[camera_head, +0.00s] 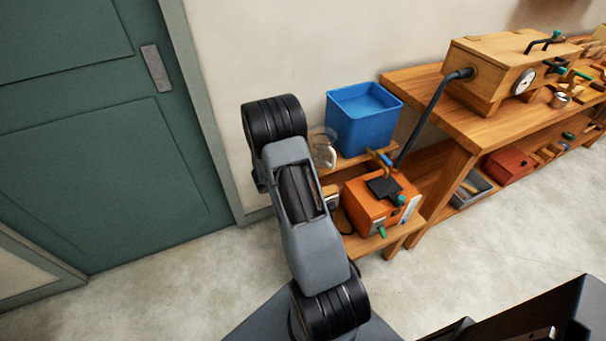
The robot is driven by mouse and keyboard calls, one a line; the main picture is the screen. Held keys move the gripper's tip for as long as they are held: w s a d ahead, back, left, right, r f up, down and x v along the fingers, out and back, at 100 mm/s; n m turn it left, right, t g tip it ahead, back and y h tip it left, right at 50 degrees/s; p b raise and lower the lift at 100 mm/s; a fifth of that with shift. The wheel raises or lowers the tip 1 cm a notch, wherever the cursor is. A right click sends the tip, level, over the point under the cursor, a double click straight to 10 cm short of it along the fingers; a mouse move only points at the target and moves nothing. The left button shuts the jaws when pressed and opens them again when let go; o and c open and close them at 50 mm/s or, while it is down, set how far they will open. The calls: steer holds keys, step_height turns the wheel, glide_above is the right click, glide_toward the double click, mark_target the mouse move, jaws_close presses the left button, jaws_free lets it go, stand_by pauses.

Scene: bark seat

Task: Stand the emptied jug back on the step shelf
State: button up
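A clear jug (321,139) with a pale handle is beside the blue bin, at the left end of the step shelf's upper step (352,163). My arm covers its left side. It looks upright, but I cannot tell whether it rests on the step or is held just above it. What is inside it is too small to tell. The wooden step shelf also has a lower step (398,234). My gripper is not visible; my own arm links hide that area.
A blue bin (360,131) stands on the upper step, right of the jug. An orange box (371,210) with a dark top plate and fittings sits on the lower step. A black hose (428,118) rises to a wooden chest (497,70) on the workbench (455,120). A green door (95,130) is left.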

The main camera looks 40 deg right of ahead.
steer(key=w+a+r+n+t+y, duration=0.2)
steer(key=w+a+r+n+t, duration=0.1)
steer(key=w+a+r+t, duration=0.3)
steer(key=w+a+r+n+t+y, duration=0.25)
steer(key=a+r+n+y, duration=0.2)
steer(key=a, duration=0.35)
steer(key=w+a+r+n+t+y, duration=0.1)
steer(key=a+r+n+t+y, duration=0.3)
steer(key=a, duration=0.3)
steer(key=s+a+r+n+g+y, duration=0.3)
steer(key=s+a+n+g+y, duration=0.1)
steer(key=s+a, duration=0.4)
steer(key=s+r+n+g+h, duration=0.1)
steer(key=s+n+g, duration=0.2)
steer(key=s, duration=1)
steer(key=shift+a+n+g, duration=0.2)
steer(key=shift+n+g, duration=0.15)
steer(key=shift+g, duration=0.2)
